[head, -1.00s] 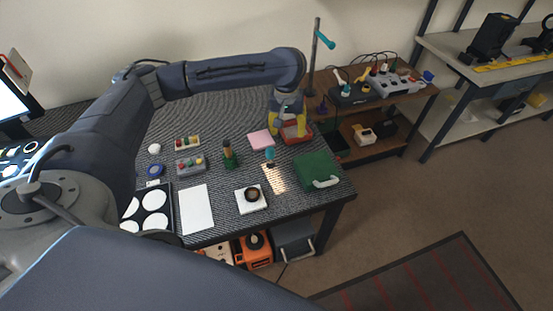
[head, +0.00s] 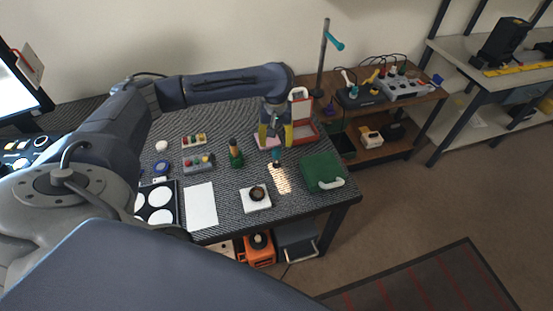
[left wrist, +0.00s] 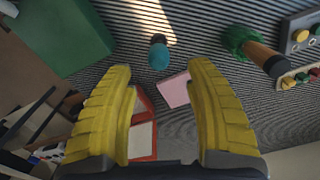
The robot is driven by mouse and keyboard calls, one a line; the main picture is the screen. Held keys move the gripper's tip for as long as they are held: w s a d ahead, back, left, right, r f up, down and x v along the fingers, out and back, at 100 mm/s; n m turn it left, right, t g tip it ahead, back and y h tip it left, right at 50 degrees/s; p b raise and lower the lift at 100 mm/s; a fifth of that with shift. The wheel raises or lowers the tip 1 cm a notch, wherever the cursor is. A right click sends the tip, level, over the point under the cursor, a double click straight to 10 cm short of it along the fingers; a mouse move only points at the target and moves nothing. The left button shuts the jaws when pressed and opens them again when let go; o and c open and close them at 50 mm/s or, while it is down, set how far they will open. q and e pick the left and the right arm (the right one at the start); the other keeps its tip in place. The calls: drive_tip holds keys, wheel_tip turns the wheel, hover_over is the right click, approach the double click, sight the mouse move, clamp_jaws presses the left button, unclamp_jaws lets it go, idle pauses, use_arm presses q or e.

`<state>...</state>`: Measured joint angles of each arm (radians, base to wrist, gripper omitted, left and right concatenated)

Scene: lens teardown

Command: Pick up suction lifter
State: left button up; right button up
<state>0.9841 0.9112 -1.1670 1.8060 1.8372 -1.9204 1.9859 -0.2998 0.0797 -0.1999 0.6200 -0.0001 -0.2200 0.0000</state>
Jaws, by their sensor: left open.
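The suction lifter appears to be the small teal-handled tool with a dark end (head: 277,157), standing on the ribbed table mat left of the green case. In the left wrist view the lifter (left wrist: 159,53) lies just beyond the fingertips, centred between them. My left gripper (head: 276,144) has its yellow fingers spread and empty, right by the lifter and behind it in the head view. The fingers (left wrist: 160,68) also show wide apart in the left wrist view. I cannot tell whether they touch the lifter. My right gripper is out of view.
A pink pad (left wrist: 174,90) and an open red box (head: 305,133) lie near the gripper. A green case (head: 322,171) stands to the right. A white tile with a dark ring (head: 256,198) lies in front.

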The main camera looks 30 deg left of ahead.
sight(277, 156)
use_arm(q)
drive_tip(key=shift+d+f, duration=0.1)
drive_tip(key=shift+f, duration=4.15)
drive_tip(key=shift+c, duration=0.4)
clamp_jaws()
